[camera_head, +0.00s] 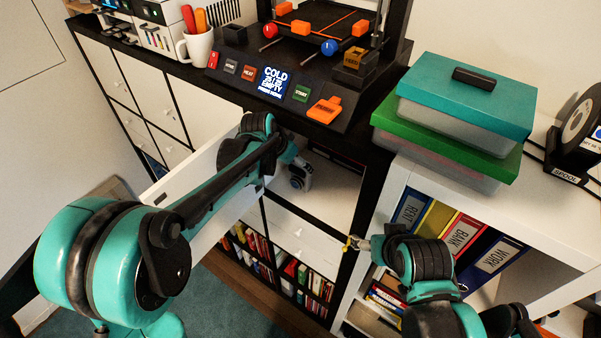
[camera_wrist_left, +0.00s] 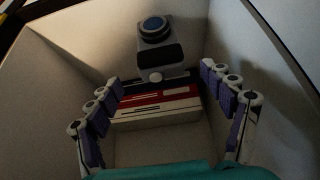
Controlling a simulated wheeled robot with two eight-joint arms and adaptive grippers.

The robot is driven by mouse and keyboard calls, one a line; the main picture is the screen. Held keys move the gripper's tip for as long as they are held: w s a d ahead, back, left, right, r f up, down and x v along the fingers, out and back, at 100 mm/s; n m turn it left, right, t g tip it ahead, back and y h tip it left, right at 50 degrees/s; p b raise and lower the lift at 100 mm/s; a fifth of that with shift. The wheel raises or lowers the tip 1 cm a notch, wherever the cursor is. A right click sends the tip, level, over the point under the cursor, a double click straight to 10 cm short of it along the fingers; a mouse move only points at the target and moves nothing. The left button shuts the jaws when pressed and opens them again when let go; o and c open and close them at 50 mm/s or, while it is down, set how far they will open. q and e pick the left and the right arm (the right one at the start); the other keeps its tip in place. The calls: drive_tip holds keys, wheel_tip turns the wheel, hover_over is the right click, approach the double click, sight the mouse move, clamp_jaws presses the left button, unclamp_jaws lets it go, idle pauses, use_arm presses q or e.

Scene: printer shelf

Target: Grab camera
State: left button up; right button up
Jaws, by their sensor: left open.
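The camera (camera_wrist_left: 158,55) is a pale grey device with a round bluish lens and a dark panel. In the left wrist view it is ahead of my left gripper (camera_wrist_left: 165,105), between the lines of the two spread fingers and apart from both.
A printer (camera_head: 300,90) stands on the top above. Stacked teal and green boxes (camera_head: 466,92) stand at right, over a shelf of binders (camera_head: 462,236).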

sight(298, 167)
use_arm(q)
drive_tip(key=x, duration=0.5)
drive_tip(key=shift+w+f, duration=0.2)
drive_tip(key=shift+w, duration=0.05)
drive_tip(key=shift+s, duration=0.1)
drive_tip(key=shift+c, duration=0.9)
drive_tip(key=c, duration=1.4)
